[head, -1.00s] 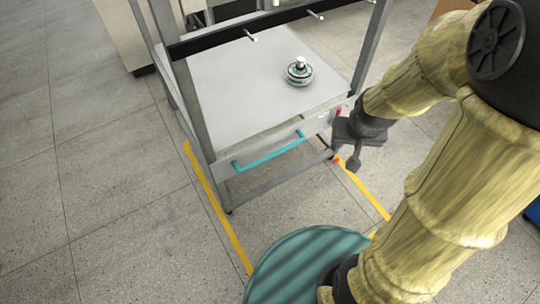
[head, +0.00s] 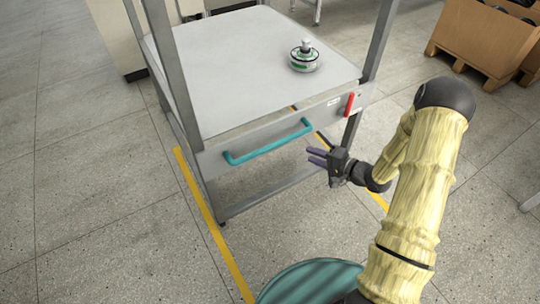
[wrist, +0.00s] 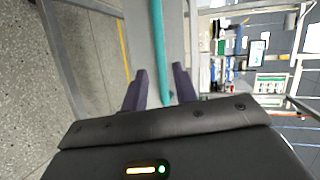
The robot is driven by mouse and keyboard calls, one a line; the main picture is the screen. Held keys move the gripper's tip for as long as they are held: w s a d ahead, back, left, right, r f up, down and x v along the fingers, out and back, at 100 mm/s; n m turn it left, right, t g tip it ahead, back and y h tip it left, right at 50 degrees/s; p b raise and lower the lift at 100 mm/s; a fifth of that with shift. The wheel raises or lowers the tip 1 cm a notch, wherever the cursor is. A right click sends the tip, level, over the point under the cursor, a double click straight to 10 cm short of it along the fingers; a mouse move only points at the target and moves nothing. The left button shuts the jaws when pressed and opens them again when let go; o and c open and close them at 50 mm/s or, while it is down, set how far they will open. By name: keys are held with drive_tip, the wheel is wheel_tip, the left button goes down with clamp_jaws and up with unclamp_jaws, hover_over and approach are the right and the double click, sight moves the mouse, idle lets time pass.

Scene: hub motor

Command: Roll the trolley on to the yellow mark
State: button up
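The trolley is a grey metal frame with a pale flat deck (head: 235,75) and a teal handle (head: 268,141) across its near side. A red lever (head: 349,104) stands at the right end of that side. The yellow mark shows as floor strips, one along the trolley's left (head: 215,225) and a short piece at the right (head: 380,201). My gripper (head: 312,157) is open and empty, just below and right of the handle's right end. In the wrist view the handle (wrist: 158,50) runs between the spread fingers (wrist: 160,85), with no clear contact.
The floor left of the trolley is clear.

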sight(277, 146)
drive_tip(key=shift+m+y, duration=0.3)
drive_tip(key=shift+y, duration=0.3)
drive_tip(key=b+x, duration=0.1)
drive_tip(key=x, duration=0.4)
drive_tip(key=f+b+x, duration=0.1)
drive_tip(key=x, duration=0.5)
drive_tip(key=s+b+x, duration=0.1)
drive_tip(key=b+x, duration=0.1)
drive_tip(key=x, duration=0.4)
drive_tip(key=shift+w+a+f, duration=0.1)
drive_tip(key=shift+a+f, duration=0.15)
drive_tip(key=shift+a, duration=0.15)
drive_tip(key=shift+c, duration=0.2)
clamp_jaws()
